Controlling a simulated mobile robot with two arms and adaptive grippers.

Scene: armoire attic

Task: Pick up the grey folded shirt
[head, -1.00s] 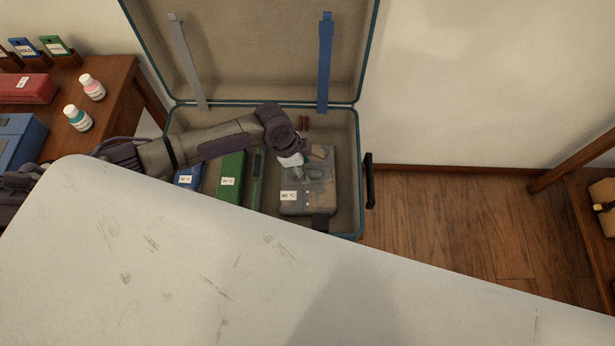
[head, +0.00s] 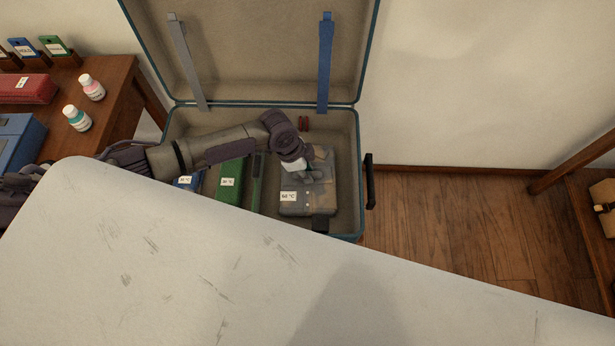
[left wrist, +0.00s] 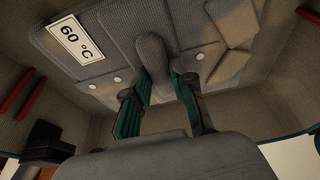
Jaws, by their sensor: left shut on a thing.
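The grey folded shirt (head: 318,202) lies in the right part of the open suitcase (head: 358,150), with a white "60 °C" label on its front. It fills the upper part of the left wrist view (left wrist: 120,28), label at the left. My left gripper (head: 308,177) is over the middle of the shirt and shut on it. In the left wrist view its two fingers (left wrist: 165,75) press close against the cloth, and the exact grip is partly hidden. The shirt appears still down in the suitcase. My right gripper is not in view.
A green folded item (head: 230,182) and a blue one (head: 188,180) lie left of the shirt, the blue one mostly covered. Small red items (head: 303,123) sit at the suitcase's back. The white tabletop (head: 200,270) hides the suitcase's near left part. Bottles stand on the wooden table (head: 118,85).

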